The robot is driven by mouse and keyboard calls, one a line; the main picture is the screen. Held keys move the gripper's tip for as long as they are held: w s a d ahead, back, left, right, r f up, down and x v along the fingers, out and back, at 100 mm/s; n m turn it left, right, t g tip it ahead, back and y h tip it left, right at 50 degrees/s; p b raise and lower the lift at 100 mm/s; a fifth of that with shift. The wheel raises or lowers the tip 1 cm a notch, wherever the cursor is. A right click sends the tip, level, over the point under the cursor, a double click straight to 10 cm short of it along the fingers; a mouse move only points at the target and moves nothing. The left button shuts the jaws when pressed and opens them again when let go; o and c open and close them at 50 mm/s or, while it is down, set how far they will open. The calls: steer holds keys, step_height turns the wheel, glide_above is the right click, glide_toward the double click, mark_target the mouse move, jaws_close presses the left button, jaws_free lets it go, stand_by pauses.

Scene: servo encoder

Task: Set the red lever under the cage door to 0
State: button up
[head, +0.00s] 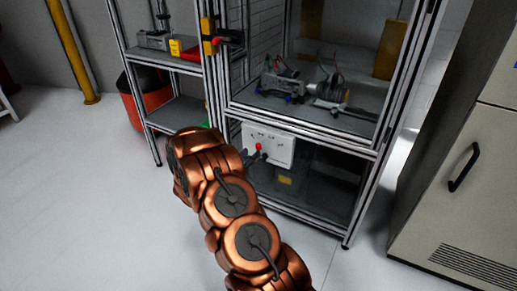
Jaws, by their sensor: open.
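The cage door (283,117) is the framed front of the metal cabinet. Under it sits a white panel (281,147) with small dark markings, too small to read. The red lever (258,147) shows as a small red tip at the panel's left part; its setting cannot be made out. My copper arm reaches up from the bottom of the view. My gripper (251,157) is dark, open and partly hidden by the arm. It is close in front of the panel, by the red lever; whether it touches the lever I cannot tell.
Equipment (283,84) stands inside the cage. A red-handled latch (229,40) is at the door's left post. A shelf rack (178,112) stands left, with an orange bin (148,100) behind it. A grey cabinet (465,185) stands right. The floor (75,190) at left is clear.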

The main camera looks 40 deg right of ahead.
mark_target(257, 148)
steer(key=x, duration=0.4)
steer(key=shift+d+f+b, duration=0.1)
steer(key=shift+d+b, duration=0.1)
steer(key=shift+b, duration=0.15)
steer(key=shift+x, duration=1.1)
jaws_close()
